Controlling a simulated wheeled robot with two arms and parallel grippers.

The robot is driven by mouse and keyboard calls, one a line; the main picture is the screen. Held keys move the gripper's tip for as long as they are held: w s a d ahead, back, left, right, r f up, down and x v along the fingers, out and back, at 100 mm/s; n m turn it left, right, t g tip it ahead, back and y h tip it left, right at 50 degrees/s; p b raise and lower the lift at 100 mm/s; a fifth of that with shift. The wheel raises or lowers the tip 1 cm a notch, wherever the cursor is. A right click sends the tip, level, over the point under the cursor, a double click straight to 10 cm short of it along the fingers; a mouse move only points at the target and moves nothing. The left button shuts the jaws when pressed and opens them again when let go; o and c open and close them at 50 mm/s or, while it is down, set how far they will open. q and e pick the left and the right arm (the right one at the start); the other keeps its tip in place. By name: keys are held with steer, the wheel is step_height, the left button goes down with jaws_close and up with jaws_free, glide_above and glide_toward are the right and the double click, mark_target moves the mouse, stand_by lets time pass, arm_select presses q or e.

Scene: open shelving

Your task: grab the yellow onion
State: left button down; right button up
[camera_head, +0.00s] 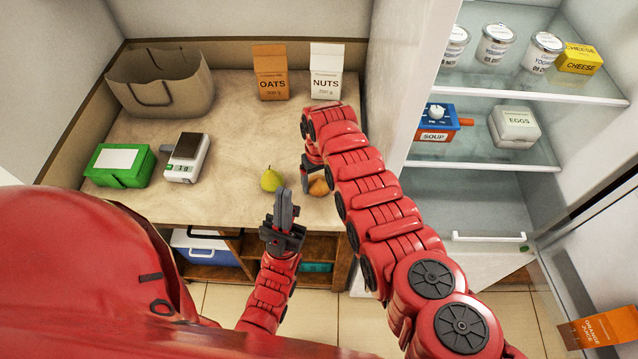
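A round, brownish-yellow thing (319,187), which looks like the yellow onion, lies on the counter (225,210) near its front right. My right arm covers part of it. My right gripper (311,176) is down at the onion, with a dark finger close to its left side. The other finger is hidden, and I cannot tell whether they touch the onion. My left gripper (284,208) is in front of the counter edge, pointing away from me, left of the onion. Its fingers look close together but are seen nearly edge-on.
A pear (271,180) lies just left of the onion. An oats box (271,72) and a nuts box (326,71) stand behind. A scale (187,158), green box (119,166) and bag (160,82) are left. The open fridge (480,205) is right.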

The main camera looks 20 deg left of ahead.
steer(key=c, duration=0.9)
steer(key=shift+r, duration=0.1)
